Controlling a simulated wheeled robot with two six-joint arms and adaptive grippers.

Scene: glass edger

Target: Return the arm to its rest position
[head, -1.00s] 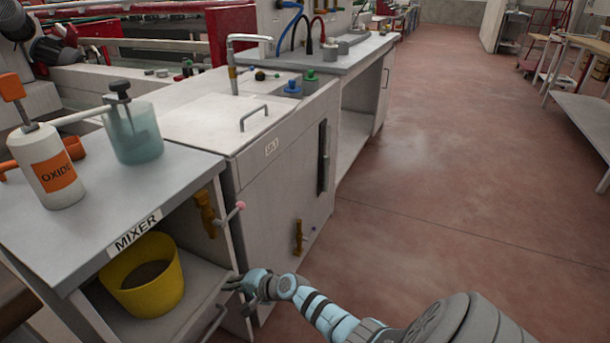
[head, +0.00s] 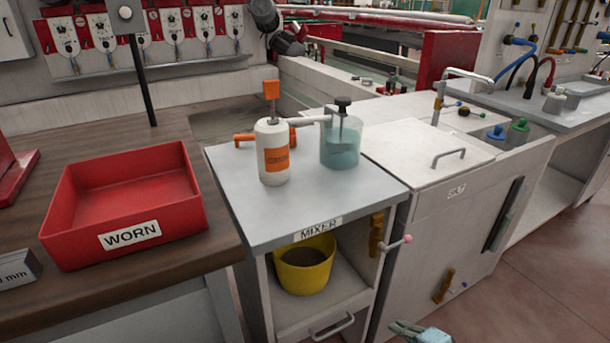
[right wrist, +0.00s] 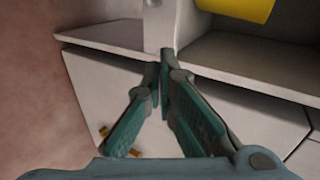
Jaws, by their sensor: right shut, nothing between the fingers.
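My right gripper (head: 408,330) shows at the bottom edge of the head view, in front of the cabinets and low, with most of its arm out of frame. In the right wrist view the gripper (right wrist: 163,62) has its fingertips together and holds nothing. It points toward the lower edge of the mixer cabinet, whose grey shelf (right wrist: 210,55) lies beyond the tips. I cannot tell whether the tips touch the cabinet. My left gripper is not in view.
The mixer cabinet (head: 235,210) carries a white oxide bottle (head: 273,165) and a teal jar (head: 341,145). A yellow bucket (head: 305,272) stands inside it. A red WORN tray (head: 90,205) sits on the left bench. Open floor (head: 555,270) lies at right.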

